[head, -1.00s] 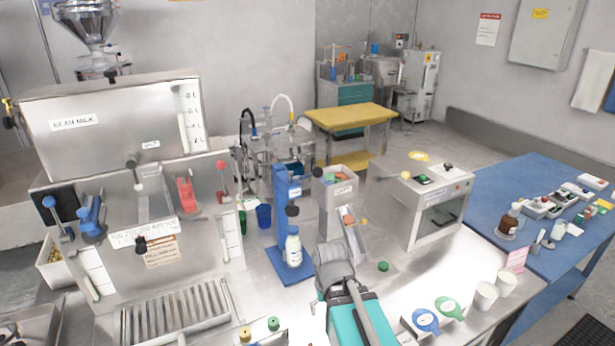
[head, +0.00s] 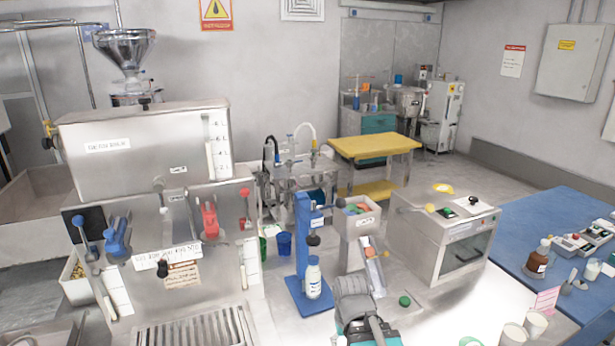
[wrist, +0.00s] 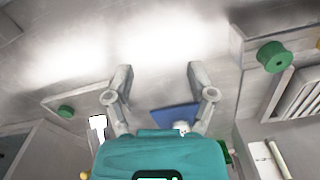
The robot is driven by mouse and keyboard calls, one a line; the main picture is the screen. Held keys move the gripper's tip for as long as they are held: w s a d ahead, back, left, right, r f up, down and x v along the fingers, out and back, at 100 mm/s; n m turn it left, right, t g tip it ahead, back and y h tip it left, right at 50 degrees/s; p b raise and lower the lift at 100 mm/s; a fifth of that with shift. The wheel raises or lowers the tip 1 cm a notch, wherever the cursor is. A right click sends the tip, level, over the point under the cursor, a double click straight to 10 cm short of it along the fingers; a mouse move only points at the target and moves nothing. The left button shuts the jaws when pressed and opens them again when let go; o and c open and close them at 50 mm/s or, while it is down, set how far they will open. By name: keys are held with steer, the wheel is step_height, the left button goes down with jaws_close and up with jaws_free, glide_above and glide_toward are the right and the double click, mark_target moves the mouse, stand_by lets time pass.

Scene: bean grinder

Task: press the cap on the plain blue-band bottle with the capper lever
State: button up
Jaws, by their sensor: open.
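The capper is a blue upright stand (head: 303,235) on a blue base plate, with a dark press head (head: 313,240) hanging from it. A white bottle with a blue band (head: 313,279) stands upright on the plate under the head. Its top looks pale; I cannot tell how the cap sits. A dark lever end shows at the right of the stand's top. My gripper, seen in the wrist view (wrist: 157,78), is open and empty, its two fingers well apart. In the head view my arm hides the fingers, right of the bottle.
A chute with a bin (head: 357,222) stands right of the capper, and a steel box machine (head: 440,245) stands farther right. A green cap (head: 405,301) lies on the bench. The large dispenser (head: 150,200) fills the left. White cups (head: 514,334) stand at front right.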

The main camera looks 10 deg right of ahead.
steer(key=shift+r+p, duration=0.6)
steer(key=shift+r, duration=0.15)
steer(key=c, duration=0.4)
step_height(320, 180, up, 2)
steer(key=p, duration=0.2)
steer(key=shift+r+p, duration=0.25)
steer(key=shift+p, duration=0.05)
jaws_close()
step_height(320, 180, up, 10)
steer(key=p, duration=1)
steer(key=shift+s+d+f, duration=0.1)
steer(key=shift+s, duration=0.05)
